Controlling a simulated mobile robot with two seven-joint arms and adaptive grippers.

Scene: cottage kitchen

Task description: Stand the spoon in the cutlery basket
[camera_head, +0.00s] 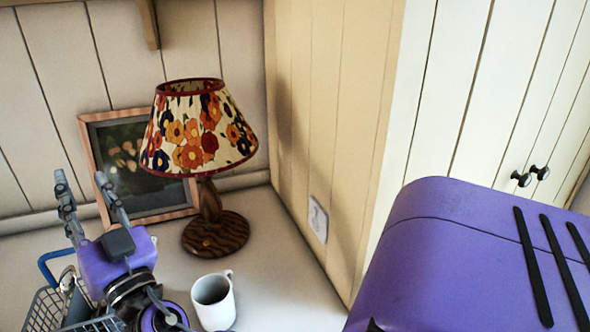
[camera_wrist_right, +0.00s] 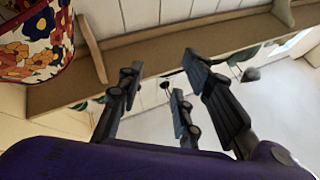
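My right gripper (camera_head: 80,183) is at the left of the head view, fingers pointing up and spread apart, with nothing between them. In the right wrist view its fingers (camera_wrist_right: 160,76) are also apart and empty. The cutlery basket (camera_head: 42,308), a grey wire basket, is at the lower left corner of the head view, below and partly behind my right gripper and wrist. A blue handle-like bar (camera_head: 50,263) shows above it. Its inside is mostly hidden or cut off. I cannot make out the spoon in either view. My left gripper is not in view.
A white mug (camera_head: 214,303) stands right of my wrist. Behind it are a lamp (camera_head: 205,130) with a floral shade and a framed picture (camera_head: 140,170) leaning on the wall. A cupboard (camera_head: 480,100) is at the right. Counter between mug and cupboard is clear.

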